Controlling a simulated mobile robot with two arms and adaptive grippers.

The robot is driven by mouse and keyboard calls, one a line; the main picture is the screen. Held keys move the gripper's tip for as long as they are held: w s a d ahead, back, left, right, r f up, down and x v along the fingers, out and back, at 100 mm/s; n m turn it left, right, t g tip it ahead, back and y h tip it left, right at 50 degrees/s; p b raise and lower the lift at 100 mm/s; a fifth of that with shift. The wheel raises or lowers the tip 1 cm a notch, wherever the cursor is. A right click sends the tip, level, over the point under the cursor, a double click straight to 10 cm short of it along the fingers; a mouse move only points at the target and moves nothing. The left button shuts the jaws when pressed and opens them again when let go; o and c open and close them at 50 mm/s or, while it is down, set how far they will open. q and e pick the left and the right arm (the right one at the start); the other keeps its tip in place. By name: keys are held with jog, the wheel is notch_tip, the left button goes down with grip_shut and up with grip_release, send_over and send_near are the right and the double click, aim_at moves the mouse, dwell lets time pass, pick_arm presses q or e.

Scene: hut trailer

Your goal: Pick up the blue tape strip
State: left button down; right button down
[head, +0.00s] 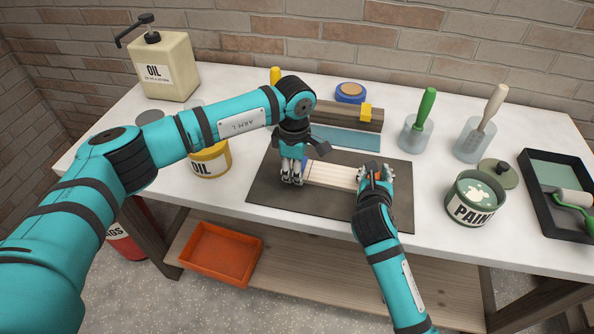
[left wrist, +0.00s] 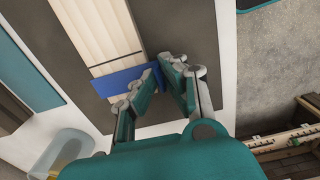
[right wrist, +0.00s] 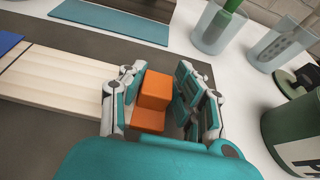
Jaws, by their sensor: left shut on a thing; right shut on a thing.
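The blue tape strip (left wrist: 118,82) lies across the pale wooden board (head: 335,175) near its left end in the head view. In the left wrist view its right end passes beyond the board's edge, between my left fingertips. My left gripper (head: 291,180) points down there and is shut on that end; its fingers hide most of the strip in the head view. The strip also shows at the left edge of the right wrist view (right wrist: 8,42). My right gripper (head: 375,172) is shut on an orange block (right wrist: 154,90) at the board's right end.
The board lies on a dark mat (head: 265,190). Behind it are a teal sheet (head: 347,137) and a brown bar (head: 345,115). An oil tin (head: 210,160) stands left. A paint can (head: 475,198) and brush cups stand right. The table's front edge is close.

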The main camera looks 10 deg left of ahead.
pick_arm(q)
jog(key=shift+r, duration=0.1)
notch_tip(320, 180, up, 15)
dwell(1.3)
dwell(0.5)
pick_arm(e)
jog(key=c, duration=0.9)
grip_release()
